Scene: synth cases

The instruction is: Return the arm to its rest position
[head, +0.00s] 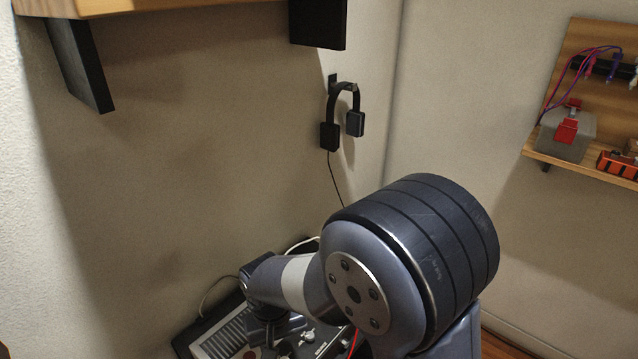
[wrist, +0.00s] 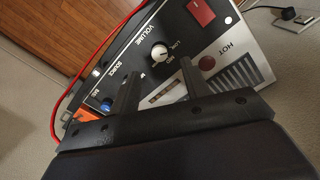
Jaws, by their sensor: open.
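My arm fills the lower middle of the head view, its large dark joint in front and its links reaching down and left. My gripper shows in the wrist view (wrist: 153,98), with two dark fingers standing apart and nothing visible between them. Behind the fingers is a control panel (wrist: 205,45) with a white knob, a red square, a round red button, a blue button and labels such as VOLUME, SOURCE and HOT. In the head view part of the panel (head: 228,335) shows beneath my arm. My fingertips overlap the panel; I cannot tell whether they touch it.
Headphones (head: 343,115) hang on the wall behind my arm. A wooden shelf (head: 150,8) with black brackets juts out at upper left. A wooden wall shelf (head: 590,175) at right holds a grey box (head: 566,140). A red cable (wrist: 75,60) curves beside the panel.

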